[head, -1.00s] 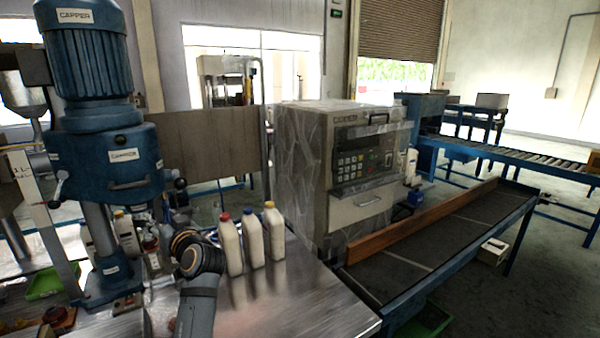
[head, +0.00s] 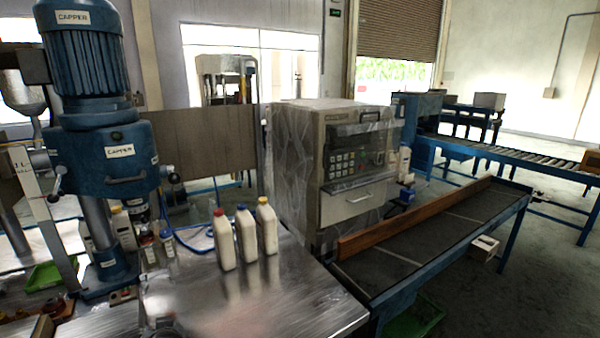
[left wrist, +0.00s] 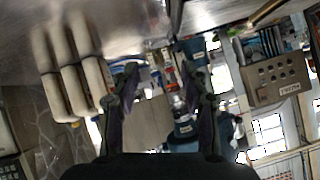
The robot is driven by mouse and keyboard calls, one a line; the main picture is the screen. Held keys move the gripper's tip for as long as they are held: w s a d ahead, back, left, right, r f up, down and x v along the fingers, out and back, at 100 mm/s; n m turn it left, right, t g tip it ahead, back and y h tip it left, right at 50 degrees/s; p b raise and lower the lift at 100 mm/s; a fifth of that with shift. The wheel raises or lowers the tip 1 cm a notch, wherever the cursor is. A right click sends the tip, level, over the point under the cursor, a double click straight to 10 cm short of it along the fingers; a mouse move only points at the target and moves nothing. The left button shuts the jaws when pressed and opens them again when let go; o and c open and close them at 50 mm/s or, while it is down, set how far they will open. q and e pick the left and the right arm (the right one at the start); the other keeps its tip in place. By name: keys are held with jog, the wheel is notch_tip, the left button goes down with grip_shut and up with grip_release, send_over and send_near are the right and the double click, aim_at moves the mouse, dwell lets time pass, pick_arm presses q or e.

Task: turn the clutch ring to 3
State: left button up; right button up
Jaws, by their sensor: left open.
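The blue capper (head: 105,160) stands at the left of the head view, with its motor on top and its head on a column. I cannot make out a clutch ring or its numbers on it. In the left wrist view, which looks upside down, my left gripper (left wrist: 160,78) is open and nothing is held between its fingers. A blue machine part, probably the capper (left wrist: 185,128), shows beyond and between the fingers, apart from them. My left gripper is out of the head view. My right gripper is in neither view.
Three white bottles with red, blue and yellow caps (head: 246,240) stand on the steel table (head: 300,300); they also show in the left wrist view (left wrist: 75,75). Smaller bottles (head: 150,248) stand by the capper. A boxy machine with a keypad (head: 345,165) and a conveyor (head: 440,240) are to the right.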

pick_arm(q)
jog(key=s+d+f+g+h, duration=0.1)
jog(key=s+f, duration=0.1)
jog(key=s, duration=0.1)
jog(key=s+d+f+m+h, duration=0.1)
jog(key=s+f, duration=0.2)
jog(key=s, duration=0.1)
jog(key=s+d+f+m+g+h, duration=0.1)
jog(key=s+f, duration=0.1)
jog(key=s, duration=0.1)
jog(key=shift+s+d+f+g, duration=0.3)
jog(key=shift+s+d, duration=0.1)
jog(key=s+d+f+m+g+h, duration=0.25)
jog(key=s+d, duration=0.25)
jog(key=s, duration=0.5)
jog(key=s+a+f+g+b, duration=0.1)
jog(key=s+f+b, duration=0.1)
jog(key=f, duration=1.4)
jog(key=s+a+f+g+b, duration=0.1)
jog(key=a+f, duration=0.1)
jog(key=f, duration=1.4)
jog(key=s+f+b, duration=0.2)
jog(key=s+f, duration=1.4)
jog(key=s, duration=0.2)
jog(key=shift+a+h, duration=0.35)
jog(key=shift+a, duration=0.1)
jog(key=shift+w+g, duration=0.1)
jog(key=shift+g, duration=0.15)
